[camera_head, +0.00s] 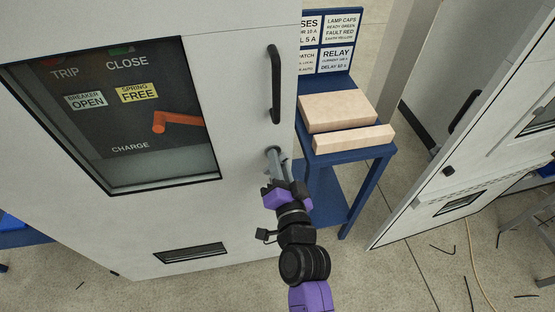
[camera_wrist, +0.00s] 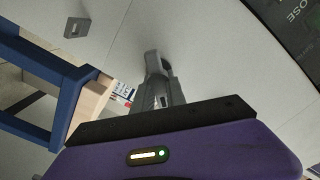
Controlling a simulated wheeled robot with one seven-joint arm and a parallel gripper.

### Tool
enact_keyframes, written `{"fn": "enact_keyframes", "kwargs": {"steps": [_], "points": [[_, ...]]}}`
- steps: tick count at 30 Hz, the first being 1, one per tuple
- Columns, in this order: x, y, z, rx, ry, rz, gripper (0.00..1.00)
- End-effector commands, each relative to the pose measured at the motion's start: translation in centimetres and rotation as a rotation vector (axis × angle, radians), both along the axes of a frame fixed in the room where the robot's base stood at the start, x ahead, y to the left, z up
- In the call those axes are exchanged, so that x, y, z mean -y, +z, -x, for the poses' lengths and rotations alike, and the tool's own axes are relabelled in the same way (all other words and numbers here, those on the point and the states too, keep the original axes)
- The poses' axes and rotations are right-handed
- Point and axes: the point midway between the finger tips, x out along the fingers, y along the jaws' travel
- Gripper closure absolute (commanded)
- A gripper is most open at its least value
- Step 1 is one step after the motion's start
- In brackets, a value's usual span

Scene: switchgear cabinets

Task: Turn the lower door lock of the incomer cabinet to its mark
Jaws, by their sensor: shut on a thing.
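The incomer cabinet door (camera_head: 236,190) is light grey, with a dark window at left and a black handle (camera_head: 275,85) near its right edge. My gripper (camera_head: 274,155) is below this handle, at the door's surface. Its grey fingers also show in the wrist view (camera_wrist: 158,75), close together at the door. They are shut on the lower door lock, which the fingers mostly hide. I cannot make out the lock's mark or which way it is turned.
A blue table (camera_head: 352,160) with cardboard-coloured boxes (camera_head: 337,110) stands right of the door. Another cabinet door (camera_head: 455,140) is further right. In the wrist view a small grey fitting (camera_wrist: 76,27) sits at upper left. Cables lie on the floor at lower right.

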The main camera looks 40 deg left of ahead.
Motion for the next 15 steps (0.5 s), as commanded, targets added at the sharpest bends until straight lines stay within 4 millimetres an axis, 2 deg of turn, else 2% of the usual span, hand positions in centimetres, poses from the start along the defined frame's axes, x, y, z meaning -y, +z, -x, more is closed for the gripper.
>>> {"fn": "enact_keyframes", "kwargs": {"steps": [15], "points": [[0.19, -0.28, -0.22, -0.367, -0.002, -0.314, 1.00]]}}
